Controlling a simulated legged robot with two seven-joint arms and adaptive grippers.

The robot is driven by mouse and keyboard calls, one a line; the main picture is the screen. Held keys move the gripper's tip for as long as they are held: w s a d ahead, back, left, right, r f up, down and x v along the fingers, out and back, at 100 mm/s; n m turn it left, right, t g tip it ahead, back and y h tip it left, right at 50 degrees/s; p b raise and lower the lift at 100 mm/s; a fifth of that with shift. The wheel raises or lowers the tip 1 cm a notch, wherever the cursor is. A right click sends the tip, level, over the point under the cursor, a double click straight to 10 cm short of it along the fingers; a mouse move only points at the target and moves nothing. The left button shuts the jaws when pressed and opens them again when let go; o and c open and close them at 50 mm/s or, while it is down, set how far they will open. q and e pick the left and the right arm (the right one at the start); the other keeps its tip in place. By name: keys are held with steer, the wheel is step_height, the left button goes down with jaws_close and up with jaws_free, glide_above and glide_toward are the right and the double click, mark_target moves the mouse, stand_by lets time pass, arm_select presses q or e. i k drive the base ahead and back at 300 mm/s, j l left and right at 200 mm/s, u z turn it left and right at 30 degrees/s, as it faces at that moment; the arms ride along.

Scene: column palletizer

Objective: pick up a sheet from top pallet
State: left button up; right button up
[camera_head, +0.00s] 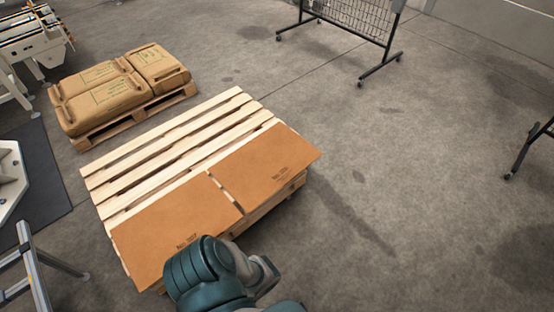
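A light wooden pallet (150,160) stands on the floor left of centre, with its slats bare on the far side. Two flat brown sheets lie along its near edge, each with small dark printing. One brown sheet (170,232) is at the near left, and the other brown sheet (265,162) is at the right, its corner reaching past the pallet's edge. A narrow gap separates them. A teal and grey part of my arm shows at the bottom, in front of the left sheet's near corner. No fingertips of either gripper are visible.
A second pallet (88,143) with stacked brown sacks (115,85) stands behind at the left. A metal frame (30,265) is at the lower left, and a conveyor (32,35) at the upper left. A wheeled mesh fence (352,18) stands at the back. The right floor is mostly clear.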

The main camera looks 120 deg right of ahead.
mark_target(254, 172)
steer(key=z, duration=3.8)
steer(key=i+l, duration=0.15)
steer(key=l, duration=0.15)
steer(key=i+l+z, duration=0.15)
steer(key=l, duration=0.2)
